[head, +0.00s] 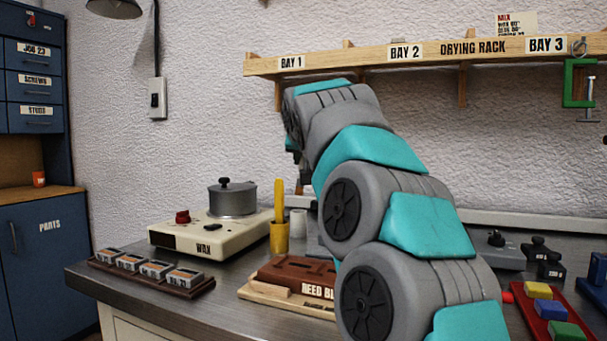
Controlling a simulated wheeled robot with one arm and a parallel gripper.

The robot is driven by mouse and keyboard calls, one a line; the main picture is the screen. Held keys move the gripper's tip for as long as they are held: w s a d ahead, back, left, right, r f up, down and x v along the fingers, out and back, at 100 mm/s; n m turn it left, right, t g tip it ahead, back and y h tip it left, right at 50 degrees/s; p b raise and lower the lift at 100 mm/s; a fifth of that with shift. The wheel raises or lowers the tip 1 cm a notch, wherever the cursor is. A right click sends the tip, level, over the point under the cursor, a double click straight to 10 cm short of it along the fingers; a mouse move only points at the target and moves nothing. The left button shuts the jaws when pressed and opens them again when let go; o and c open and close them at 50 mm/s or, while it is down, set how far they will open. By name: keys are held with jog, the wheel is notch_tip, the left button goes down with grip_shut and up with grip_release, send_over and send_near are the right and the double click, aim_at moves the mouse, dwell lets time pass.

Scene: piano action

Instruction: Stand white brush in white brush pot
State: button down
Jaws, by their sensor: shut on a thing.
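A small white pot (298,224), which looks like the white brush pot, stands on the bench just right of the yellow pot. My gripper (303,172) points down above the white pot, mostly hidden behind my own arm. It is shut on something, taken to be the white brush. The brush cannot be made out clearly; only a small brownish bit shows below the gripper. I cannot tell whether it touches the pot.
A yellow pot (280,240) with an upright yellow brush (279,200) stands close left of the white pot. A wax heater (205,243) stands farther left. A reed block (297,272) lies in front. The drying rack (430,52) hangs above. A red tray (550,315) lies right.

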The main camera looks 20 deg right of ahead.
jog(key=shift+f, duration=1.75)
jog(key=shift+f+b, duration=0.45)
jog(key=shift+b, duration=0.05)
jog(key=shift+f, duration=0.2)
jog(key=c, duration=0.7)
grip_release()
jog(key=shift+c, duration=0.2)
jog(key=shift+r, duration=0.2)
